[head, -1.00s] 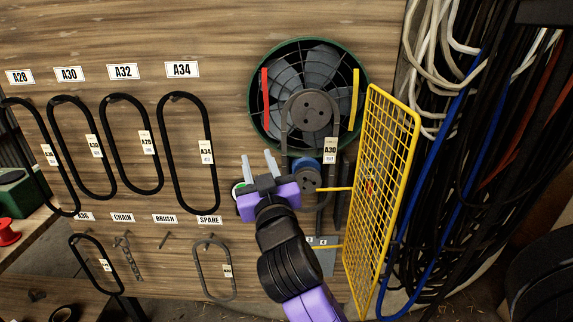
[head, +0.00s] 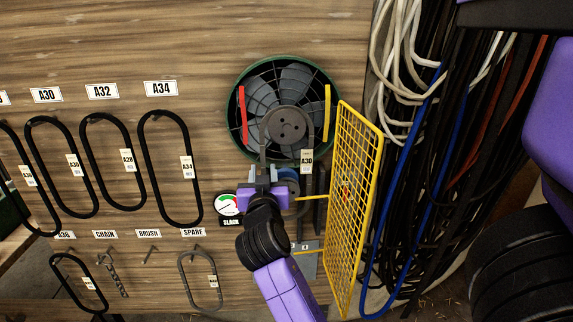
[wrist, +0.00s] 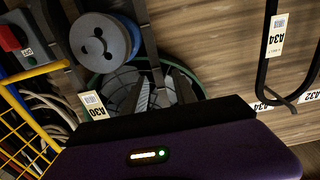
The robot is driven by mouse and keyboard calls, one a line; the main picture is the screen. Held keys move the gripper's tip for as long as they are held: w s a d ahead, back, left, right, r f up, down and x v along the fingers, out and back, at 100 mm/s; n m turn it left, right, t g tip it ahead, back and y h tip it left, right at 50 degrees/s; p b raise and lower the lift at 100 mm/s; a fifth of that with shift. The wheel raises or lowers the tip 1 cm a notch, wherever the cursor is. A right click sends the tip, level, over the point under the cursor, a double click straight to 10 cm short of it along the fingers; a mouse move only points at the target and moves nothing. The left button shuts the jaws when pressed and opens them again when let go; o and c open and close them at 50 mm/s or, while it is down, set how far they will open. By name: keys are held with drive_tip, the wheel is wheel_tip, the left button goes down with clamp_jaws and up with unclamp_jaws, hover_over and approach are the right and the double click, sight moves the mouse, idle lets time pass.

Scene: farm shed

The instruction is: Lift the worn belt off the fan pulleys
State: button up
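The worn belt (head: 263,142) is a dark loop with a white A30 tag (head: 306,160) on its right strand. It runs around the large upper pulley (head: 284,125) in front of the fan and down to the small blue-grey motor pulley (head: 290,187), partly hidden by my gripper. My gripper (head: 262,172) is at the lower left strand, its grey fingertips apart on either side of it. Contact cannot be told. The wrist view shows the motor pulley (wrist: 98,38), the A30 tag (wrist: 93,105) and a dark strand (wrist: 148,42) passing towards the fingers.
The yellow mesh guard (head: 352,205) stands swung open close right of the pulleys. A slack gauge (head: 228,205) is left of my gripper. Tagged belts, including A34 (head: 148,165), hang on the wooden wall at left. Cables and hoses (head: 400,120) hang at right.

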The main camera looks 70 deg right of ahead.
drive_tip(key=shift+w+d, duration=0.2)
drive_tip(key=shift+d, duration=0.2)
clamp_jaws()
drive_tip(key=shift+r, duration=0.15)
